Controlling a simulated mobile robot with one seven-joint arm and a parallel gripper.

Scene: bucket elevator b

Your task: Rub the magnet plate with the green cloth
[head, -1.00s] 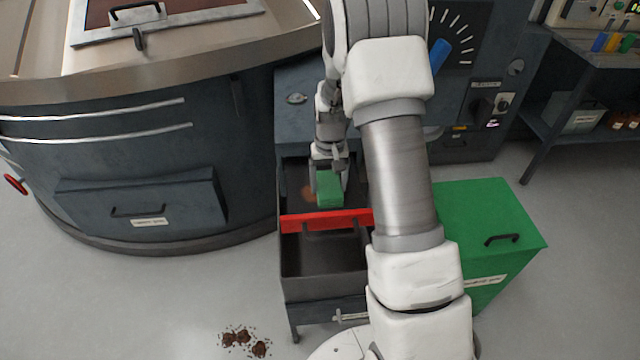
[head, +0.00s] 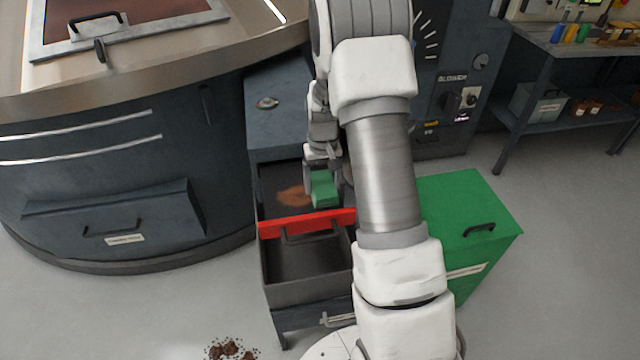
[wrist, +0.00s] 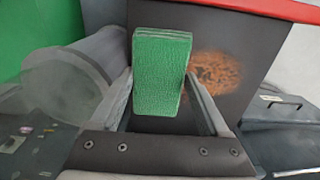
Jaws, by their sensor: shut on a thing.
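My gripper (head: 322,178) is shut on the green cloth (head: 323,188), a folded block; the wrist view shows the cloth (wrist: 160,72) between the two fingers. The magnet plate (head: 275,178) is the dark surface at the back of the open drawer, behind a red bar. A rusty-brown patch (head: 293,196) lies on it, left of the cloth in the head view. The patch (wrist: 215,72) is right beside the cloth in the wrist view. I cannot tell whether the cloth touches the plate.
The red bar (head: 290,223) with a handle crosses the drawer in front of the cloth. A green bin (head: 465,205) stands at the right and a large dark round housing (head: 90,190) at the left. Brown clumps (head: 228,350) lie on the floor.

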